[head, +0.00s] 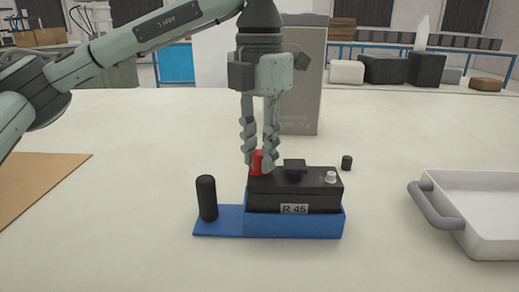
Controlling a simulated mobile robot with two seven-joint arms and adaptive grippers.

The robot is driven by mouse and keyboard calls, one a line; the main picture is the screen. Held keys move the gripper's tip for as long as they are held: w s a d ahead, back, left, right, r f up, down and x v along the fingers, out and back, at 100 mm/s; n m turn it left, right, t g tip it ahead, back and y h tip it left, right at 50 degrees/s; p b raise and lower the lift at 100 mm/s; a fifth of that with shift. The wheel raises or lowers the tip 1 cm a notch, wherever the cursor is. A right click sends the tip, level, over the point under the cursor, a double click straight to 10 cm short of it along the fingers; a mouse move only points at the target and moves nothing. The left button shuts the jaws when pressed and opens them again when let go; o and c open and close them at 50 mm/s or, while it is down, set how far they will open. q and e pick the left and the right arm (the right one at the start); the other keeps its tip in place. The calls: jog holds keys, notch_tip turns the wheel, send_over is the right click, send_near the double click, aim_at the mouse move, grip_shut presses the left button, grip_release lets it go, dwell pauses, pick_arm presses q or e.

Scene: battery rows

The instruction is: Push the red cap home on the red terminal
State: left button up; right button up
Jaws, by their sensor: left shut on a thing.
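My left gripper (259,160) comes down from above and is shut on the red cap (257,162). The cap is upright at the left end of the black battery (295,203), over its top edge. The red terminal is hidden by the cap and fingers, so I cannot tell how far down the cap sits. The battery is labelled "R 45" and rests in a blue holder (222,219). A bare, light-coloured terminal (331,177) stands at the battery's right end. My right gripper is not in view.
A black cylinder (207,198) stands on the holder's left part. A small black cap (347,162) lies behind the battery on the right. A white tray (479,189) with a grey handle is at the right. A brown board (35,180) is at the left. A grey box (303,85) stands behind.

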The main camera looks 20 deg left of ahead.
pick_arm(q)
jog(key=shift+f, duration=0.1)
jog(key=o, duration=0.8)
jog(key=o, duration=0.5)
jog(key=shift+r+p, duration=2.4)
jog(key=shift+r, duration=1.15)
